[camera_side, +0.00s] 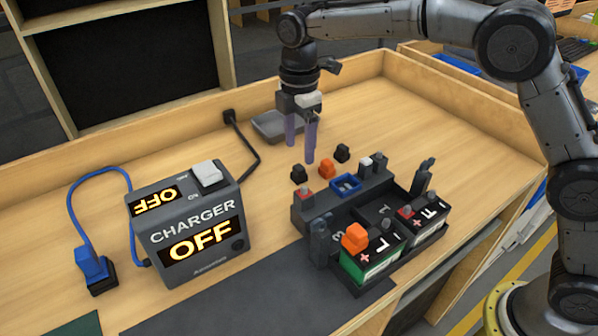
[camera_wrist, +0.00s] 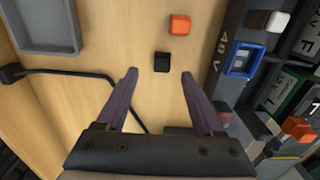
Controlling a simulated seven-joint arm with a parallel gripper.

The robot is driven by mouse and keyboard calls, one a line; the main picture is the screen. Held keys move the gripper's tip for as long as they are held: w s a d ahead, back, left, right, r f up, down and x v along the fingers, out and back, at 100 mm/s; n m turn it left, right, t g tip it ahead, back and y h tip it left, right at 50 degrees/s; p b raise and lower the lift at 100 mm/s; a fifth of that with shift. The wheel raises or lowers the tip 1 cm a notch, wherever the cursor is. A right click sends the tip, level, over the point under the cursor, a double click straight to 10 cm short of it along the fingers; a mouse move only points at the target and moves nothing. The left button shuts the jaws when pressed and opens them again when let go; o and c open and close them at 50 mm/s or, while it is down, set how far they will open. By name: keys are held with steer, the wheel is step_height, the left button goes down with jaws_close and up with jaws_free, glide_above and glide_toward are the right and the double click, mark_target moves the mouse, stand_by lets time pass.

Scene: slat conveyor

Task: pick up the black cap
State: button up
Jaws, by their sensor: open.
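A small black cap (camera_side: 299,174) stands on the wooden bench, left of an orange cap (camera_side: 327,168). A second black cap (camera_side: 342,153) stands behind the orange one. My gripper (camera_side: 301,153) points down with its purple fingers apart and empty, above and behind the nearer black cap. In the wrist view, a black cap (camera_wrist: 162,62) lies just past the gap between my open fingertips (camera_wrist: 159,73), apart from both fingers. The orange cap (camera_wrist: 180,25) is above it there; the second black cap is out of that view.
A dark battery holder (camera_side: 298,213) with batteries and terminals stands right of the caps. A charger (camera_side: 190,225) reading OFF stands left, its black cable (camera_side: 257,160) running behind. A shallow grey tray (camera_side: 262,131) lies behind my gripper. The bench at back right is clear.

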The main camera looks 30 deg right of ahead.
mark_target(299, 167)
steer(key=shift+s+a+f, duration=0.1)
steer(key=shift+f, duration=1.45)
steer(key=shift+s+a+f, duration=0.1)
steer(key=shift+f, duration=1.45)
jaws_close()
